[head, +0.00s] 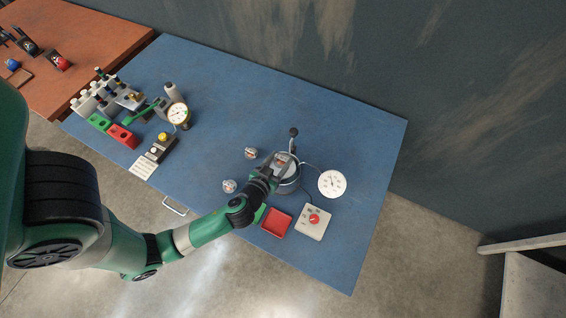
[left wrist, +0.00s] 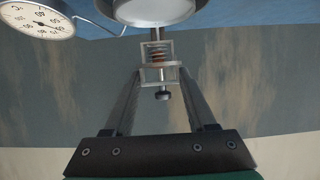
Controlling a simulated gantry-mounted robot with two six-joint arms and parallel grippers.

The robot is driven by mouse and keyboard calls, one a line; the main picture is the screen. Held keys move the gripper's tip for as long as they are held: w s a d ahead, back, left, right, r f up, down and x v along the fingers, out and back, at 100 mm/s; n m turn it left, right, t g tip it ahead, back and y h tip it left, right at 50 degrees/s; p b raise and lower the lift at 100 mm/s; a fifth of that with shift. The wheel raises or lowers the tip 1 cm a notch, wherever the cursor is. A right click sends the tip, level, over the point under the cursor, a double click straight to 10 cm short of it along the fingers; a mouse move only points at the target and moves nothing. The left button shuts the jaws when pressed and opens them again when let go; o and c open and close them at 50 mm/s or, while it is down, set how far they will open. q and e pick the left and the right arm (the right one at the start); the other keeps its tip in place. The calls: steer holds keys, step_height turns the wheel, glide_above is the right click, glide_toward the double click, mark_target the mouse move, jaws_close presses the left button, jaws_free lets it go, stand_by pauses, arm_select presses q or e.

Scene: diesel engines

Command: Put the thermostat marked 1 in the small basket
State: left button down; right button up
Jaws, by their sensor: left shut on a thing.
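My left gripper (head: 277,167) is shut on a small metal thermostat; in the left wrist view its two fingers (left wrist: 158,75) close on the thermostat (left wrist: 158,58), which shows a frame, a spring and a coppery part. I cannot read a mark on it. In the head view the gripper is at the near left rim of a round metal pot (head: 292,184), partly covering it. An upright rod with a black knob (head: 294,132) stands at the pot's far side. The small basket cannot be made out clearly. My right gripper is not in view.
Two other small metal parts (head: 250,153) (head: 229,186) lie left of the pot. A white dial gauge (head: 332,183), a box with a red knob (head: 313,221) and a red tray (head: 276,222) stand nearby. The blue table (head: 350,130) is clear behind the pot.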

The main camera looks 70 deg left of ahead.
mark_target(279, 167)
arm_select(q)
steer(key=f, duration=0.1)
steer(key=f+b, duration=0.1)
steer(key=w+f+b, duration=0.1)
steer(key=shift+a+f, duration=0.35)
steer(key=shift+a, duration=0.05)
steer(key=shift+s+d, duration=0.2)
steer(key=shift+s, duration=0.05)
steer(key=shift+w+r, duration=0.1)
steer(key=shift+c, duration=1.1)
jaws_free()
